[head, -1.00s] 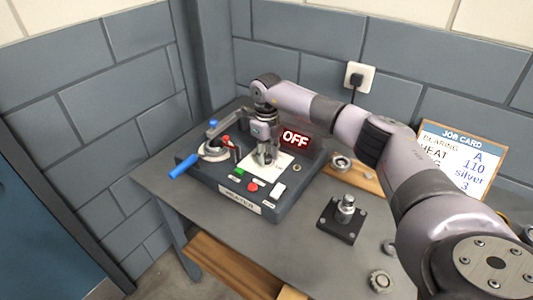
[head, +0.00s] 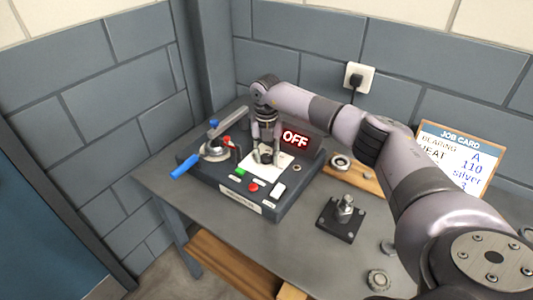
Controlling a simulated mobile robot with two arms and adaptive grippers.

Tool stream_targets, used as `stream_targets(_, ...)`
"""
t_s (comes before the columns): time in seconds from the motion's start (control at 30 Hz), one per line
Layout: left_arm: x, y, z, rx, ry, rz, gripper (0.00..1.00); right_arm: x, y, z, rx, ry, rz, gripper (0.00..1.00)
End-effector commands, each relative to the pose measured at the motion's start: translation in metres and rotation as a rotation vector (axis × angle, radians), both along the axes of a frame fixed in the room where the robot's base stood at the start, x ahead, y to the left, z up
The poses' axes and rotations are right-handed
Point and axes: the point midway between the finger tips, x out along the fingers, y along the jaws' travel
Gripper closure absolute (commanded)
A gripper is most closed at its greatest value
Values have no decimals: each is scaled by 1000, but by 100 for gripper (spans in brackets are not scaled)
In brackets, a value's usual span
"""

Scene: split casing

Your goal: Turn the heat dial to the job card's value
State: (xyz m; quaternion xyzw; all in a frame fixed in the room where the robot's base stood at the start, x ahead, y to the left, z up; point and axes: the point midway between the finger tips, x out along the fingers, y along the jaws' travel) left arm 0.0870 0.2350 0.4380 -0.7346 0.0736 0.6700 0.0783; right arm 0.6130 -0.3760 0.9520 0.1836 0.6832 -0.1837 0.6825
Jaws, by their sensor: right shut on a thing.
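The heater (head: 245,205) is a dark box on the bench, with a display (head: 295,138) that reads OFF. A pale plate (head: 281,172) lies on its top; the heat dial itself is hidden or too small to make out. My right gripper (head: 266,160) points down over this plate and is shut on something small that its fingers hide. My left gripper is not in view.
A blue-handled lever (head: 184,172) sticks out at the heater's left. Green (head: 240,173) and red (head: 253,187) buttons sit at its front. A post on a black base (head: 341,222) and loose rings (head: 379,280) stand to the right.

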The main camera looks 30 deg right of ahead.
Motion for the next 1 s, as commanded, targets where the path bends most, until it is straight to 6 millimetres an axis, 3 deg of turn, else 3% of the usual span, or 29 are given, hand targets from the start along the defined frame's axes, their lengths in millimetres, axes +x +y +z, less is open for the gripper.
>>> stream_targets(0.7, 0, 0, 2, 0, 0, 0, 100, 1, -1, 1, 0, -4, -79, 97)
stream_targets(0.73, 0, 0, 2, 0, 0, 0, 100, 1, -1, 2, -1, -5, -78, 68)
stream_targets(1.0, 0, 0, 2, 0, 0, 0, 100, 1, 0, 1, 0, -2, -77, 50)
